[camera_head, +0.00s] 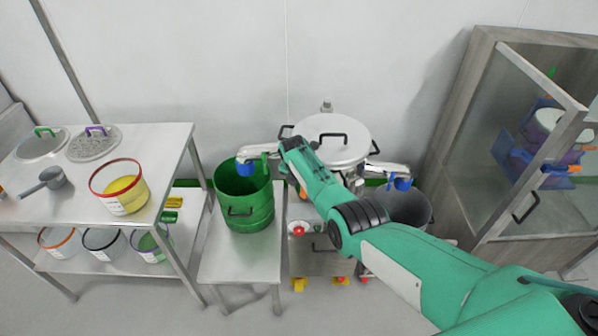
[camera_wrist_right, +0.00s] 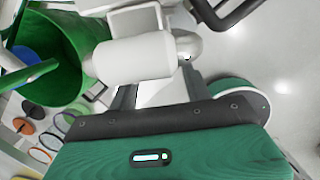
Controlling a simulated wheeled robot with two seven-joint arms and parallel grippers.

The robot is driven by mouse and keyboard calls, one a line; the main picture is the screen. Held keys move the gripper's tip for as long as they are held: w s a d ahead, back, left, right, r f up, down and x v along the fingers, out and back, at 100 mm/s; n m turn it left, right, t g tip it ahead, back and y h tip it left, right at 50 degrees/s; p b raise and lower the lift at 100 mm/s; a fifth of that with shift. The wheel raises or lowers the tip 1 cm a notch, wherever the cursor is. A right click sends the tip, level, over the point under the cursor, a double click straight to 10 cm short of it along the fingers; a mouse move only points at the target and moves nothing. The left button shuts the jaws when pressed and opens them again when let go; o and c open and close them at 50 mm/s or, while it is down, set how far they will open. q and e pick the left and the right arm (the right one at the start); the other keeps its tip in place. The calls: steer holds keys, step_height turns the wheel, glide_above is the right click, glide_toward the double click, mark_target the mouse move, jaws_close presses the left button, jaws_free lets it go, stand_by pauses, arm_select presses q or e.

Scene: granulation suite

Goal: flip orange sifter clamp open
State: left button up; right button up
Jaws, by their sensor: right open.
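The sifter stands in the middle of the head view, with a round steel lid (camera_head: 336,140) and black handles. Its left spout (camera_head: 250,153) reaches over a green bucket (camera_head: 244,202). My right gripper (camera_head: 290,168) is at the sifter's left side, beside the lid and spout. In the right wrist view its two fingers (camera_wrist_right: 158,90) are apart, close to a pale cylindrical part (camera_wrist_right: 135,58); I cannot tell whether they touch it. I cannot make out an orange clamp on the sifter; my gripper and arm cover part of that side. My left gripper is not in view.
A steel table (camera_head: 60,208) with an orange-red-rimmed tub (camera_head: 120,186) of yellow powder stands left. A low steel bench (camera_head: 240,262) bears the green bucket. A grey bin (camera_head: 408,208) is under the right spout. A glass-doored cabinet (camera_head: 490,130) stands at right.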

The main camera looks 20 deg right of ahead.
step_height(320, 180, up, 13)
steer(key=s+a, duration=0.1)
steer(key=shift+s, duration=0.15)
stand_by(0.3)
steer(key=shift+f, duration=0.1)
